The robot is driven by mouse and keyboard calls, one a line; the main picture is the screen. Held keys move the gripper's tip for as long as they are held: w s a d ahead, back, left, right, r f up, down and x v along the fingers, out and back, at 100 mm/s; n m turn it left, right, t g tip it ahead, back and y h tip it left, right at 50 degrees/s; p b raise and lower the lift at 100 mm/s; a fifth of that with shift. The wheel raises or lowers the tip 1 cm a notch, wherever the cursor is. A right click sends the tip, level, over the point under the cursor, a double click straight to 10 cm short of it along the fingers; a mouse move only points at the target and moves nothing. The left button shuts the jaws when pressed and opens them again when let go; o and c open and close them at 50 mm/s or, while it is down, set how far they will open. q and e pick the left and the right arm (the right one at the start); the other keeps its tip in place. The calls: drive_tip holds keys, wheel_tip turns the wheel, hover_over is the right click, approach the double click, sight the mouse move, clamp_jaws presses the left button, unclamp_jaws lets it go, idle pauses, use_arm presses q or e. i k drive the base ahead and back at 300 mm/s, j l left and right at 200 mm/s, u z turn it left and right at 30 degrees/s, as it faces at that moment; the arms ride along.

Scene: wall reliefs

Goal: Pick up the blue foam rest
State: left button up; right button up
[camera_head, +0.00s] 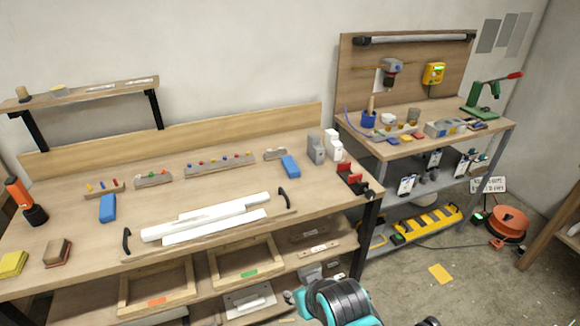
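Two blue blocks that look like foam rests lie on the wooden workbench (75,240). One blue foam rest (107,208) is at the left, in front of a small rack of coloured pieces. The other blue foam rest (291,166) is at the right, near grey and white blocks. I cannot tell which one the task names. Both lie free, with nothing gripping them. A teal and black part of my arm shows at the bottom edge, below the bench top. I see no fingertips of either gripper.
A tray with long white strips (210,220) and black handles lies between the blue rests. An orange-black tool (28,203), a yellow sponge (12,263) and a brown block (58,253) stand at the left. Red-black holders (352,180) sit near the right edge.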

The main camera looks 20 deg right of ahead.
sight(292, 172)
drive_tip(key=i+l, duration=0.15)
drive_tip(key=l, duration=0.2)
drive_tip(key=i+l+z, duration=0.1)
drive_tip(key=l, duration=0.2)
drive_tip(key=i+l, duration=0.15)
drive_tip(key=l, duration=0.2)
drive_tip(key=i+l+z, duration=0.1)
drive_tip(key=l, duration=0.2)
drive_tip(key=i, duration=0.05)
